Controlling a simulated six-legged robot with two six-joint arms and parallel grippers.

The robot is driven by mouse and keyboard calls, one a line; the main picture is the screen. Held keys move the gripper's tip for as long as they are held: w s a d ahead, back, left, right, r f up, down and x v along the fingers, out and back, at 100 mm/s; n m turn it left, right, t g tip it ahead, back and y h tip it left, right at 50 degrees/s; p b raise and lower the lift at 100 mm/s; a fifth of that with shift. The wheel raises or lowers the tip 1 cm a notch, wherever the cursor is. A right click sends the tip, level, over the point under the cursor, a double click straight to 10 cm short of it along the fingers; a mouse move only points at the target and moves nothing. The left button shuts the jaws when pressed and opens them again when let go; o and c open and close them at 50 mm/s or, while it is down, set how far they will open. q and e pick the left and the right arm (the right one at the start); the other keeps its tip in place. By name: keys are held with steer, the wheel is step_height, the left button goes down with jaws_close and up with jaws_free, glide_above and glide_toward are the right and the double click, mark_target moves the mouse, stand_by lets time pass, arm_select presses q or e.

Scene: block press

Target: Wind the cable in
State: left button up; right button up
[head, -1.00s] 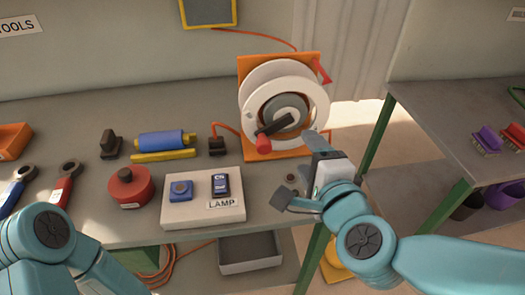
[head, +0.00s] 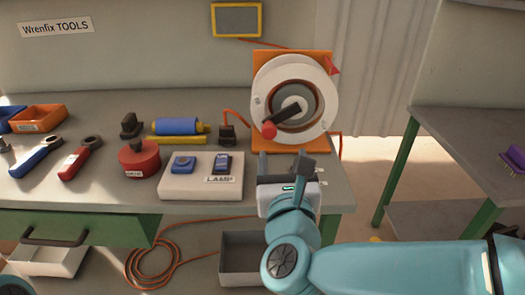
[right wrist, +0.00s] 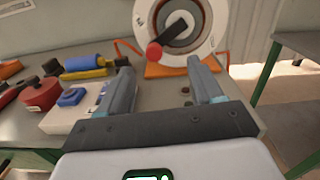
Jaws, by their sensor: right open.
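The cable reel (head: 332,95) has a white drum on an orange stand (head: 264,62) at the back right of the bench. Its black crank (head: 284,117) points down and left, ending in a red knob (head: 269,130). It also shows in the right wrist view, with the red knob (right wrist: 154,51) above the gap between my fingers. An orange cable (head: 239,120) runs from the reel's left side to a black plug (head: 227,134). My right gripper (head: 286,166) is open and empty in front of the reel, apart from the knob. My left gripper is out of view.
A switch box marked LAMP (head: 201,187) lies left of my right gripper. A red round weight (head: 138,159), a blue roller (head: 177,126) and tools stand further left. A loose orange cable (head: 150,255) lies below the bench. A second table (head: 450,130) stands right, across a gap.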

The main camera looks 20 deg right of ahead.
mark_target(270, 134)
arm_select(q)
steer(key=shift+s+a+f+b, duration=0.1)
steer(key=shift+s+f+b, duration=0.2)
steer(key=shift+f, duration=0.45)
arm_select(e)
steer(key=shift+n+y, duration=0.3)
steer(key=shift+y, duration=0.1)
steer(key=f+x, duration=0.1)
steer(key=x, duration=0.4)
steer(key=f+x, duration=0.1)
steer(key=x, duration=0.5)
steer(key=a+f+x, duration=0.1)
steer(key=x, duration=0.4)
steer(key=shift+w+f, duration=0.3)
steer(key=shift+f, duration=0.1)
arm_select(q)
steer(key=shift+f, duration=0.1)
arm_select(e)
jaws_close()
